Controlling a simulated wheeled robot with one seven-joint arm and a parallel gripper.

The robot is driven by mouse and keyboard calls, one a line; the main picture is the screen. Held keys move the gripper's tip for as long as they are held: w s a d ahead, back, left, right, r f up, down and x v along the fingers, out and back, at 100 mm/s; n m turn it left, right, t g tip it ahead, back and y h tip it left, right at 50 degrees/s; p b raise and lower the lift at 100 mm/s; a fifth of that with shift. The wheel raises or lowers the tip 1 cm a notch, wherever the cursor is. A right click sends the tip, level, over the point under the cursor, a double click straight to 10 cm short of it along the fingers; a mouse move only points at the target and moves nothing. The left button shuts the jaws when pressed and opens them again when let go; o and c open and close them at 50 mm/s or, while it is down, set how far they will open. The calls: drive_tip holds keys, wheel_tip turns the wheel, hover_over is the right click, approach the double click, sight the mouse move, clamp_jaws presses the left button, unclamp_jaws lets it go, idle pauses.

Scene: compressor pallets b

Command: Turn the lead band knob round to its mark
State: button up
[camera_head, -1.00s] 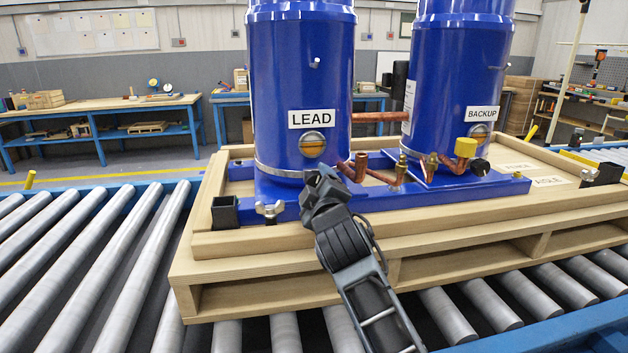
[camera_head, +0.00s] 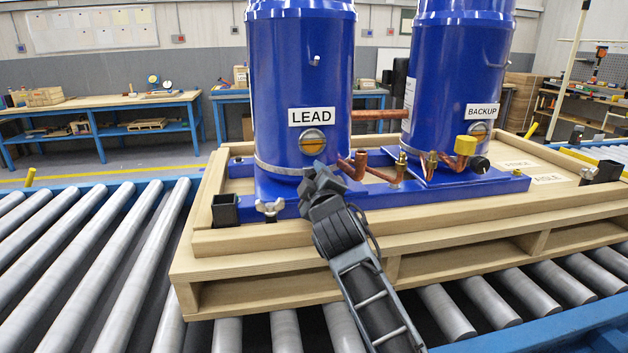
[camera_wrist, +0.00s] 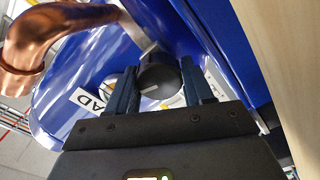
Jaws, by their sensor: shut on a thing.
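The lead band knob (camera_wrist: 160,72) is a round black knob near the top centre of the wrist view. A light line shows at its upper edge. Part of a pale plate (camera_wrist: 149,103) shows below it, and a white label reading "AD" (camera_wrist: 88,99) lies to its left. My gripper (camera_wrist: 163,82) has one dark finger on each side of the knob and is shut on it. In the head view, my gripper (camera_head: 320,178) is low in front of the blue LEAD tank (camera_head: 275,90) and hides the knob. The mark cannot be made out.
A copper pipe (camera_wrist: 60,22) lies close at the upper left of the wrist view. In the head view, copper fittings (camera_head: 357,165) are just right of my gripper. The BACKUP tank (camera_head: 440,90) stands to the right. A wing nut (camera_head: 269,207) is on the left of the wooden pallet (camera_head: 250,242).

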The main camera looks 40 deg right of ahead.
drive_tip(key=shift+c, duration=0.5)
drive_tip(key=shift+n+p, duration=0.45)
drive_tip(key=shift+n, duration=0.05)
drive_tip(key=o, duration=1)
drive_tip(key=shift+b+v, duration=0.75)
drive_tip(key=shift+v, duration=3.15)
